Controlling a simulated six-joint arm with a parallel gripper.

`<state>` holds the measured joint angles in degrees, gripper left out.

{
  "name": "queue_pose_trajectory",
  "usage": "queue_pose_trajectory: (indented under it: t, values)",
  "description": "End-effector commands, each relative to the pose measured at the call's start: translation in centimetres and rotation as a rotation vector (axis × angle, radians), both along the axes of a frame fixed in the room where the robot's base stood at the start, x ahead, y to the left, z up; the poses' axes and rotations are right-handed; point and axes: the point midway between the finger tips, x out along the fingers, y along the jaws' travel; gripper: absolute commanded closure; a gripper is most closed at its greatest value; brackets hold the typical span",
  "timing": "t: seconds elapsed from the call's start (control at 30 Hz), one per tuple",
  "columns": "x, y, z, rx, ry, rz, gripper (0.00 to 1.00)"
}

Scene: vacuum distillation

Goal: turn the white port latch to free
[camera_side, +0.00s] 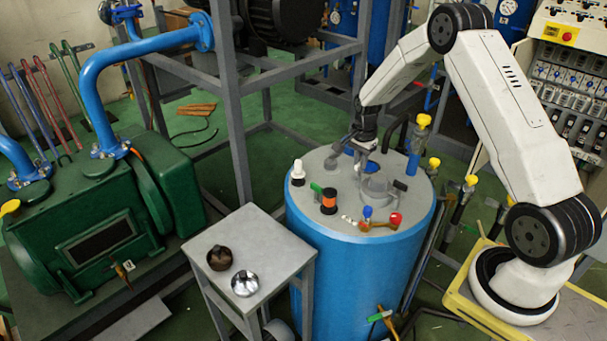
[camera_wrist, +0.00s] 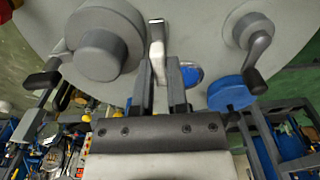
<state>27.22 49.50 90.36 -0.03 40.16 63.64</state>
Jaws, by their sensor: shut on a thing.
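The white port latch (camera_wrist: 157,48) is a narrow pale bar standing on the grey lid (camera_wrist: 200,30) in the wrist view. My gripper (camera_wrist: 158,72) has its two dark fingers on either side of the latch's near end, shut on it. In the side view my gripper (camera_side: 362,146) reaches down to the back part of the grey lid (camera_side: 330,220) of the blue tank (camera_side: 345,285). The latch cannot be made out there, and its contact with the fingers is partly hidden.
Beside the gripper in the wrist view are a grey round cap (camera_wrist: 103,45), a cranked handle (camera_wrist: 256,65) and a blue knob (camera_wrist: 232,93).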

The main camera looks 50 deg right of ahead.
Motion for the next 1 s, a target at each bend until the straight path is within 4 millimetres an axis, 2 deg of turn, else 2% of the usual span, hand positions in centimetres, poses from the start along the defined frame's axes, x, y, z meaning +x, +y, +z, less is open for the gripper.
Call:
queue_pose_trajectory:
  t: [0.27, 0.3, 0.4, 0.77, 1.0]
  values:
    - [0.0, 0.0, 0.1, 0.0, -0.001, -0.004, 1.0]
    - [0.0, 0.0, 0.1, 0.0, -0.001, -0.004, 0.76]
    - [0.0, 0.0, 0.0, 0.0, -0.001, -0.003, 0.47]
    - [0.0, 0.0, 0.1, 0.0, -0.001, -0.001, 0.47]
    - [0.1, 0.0, 1.6, -0.001, -0.003, -0.001, 0.47]
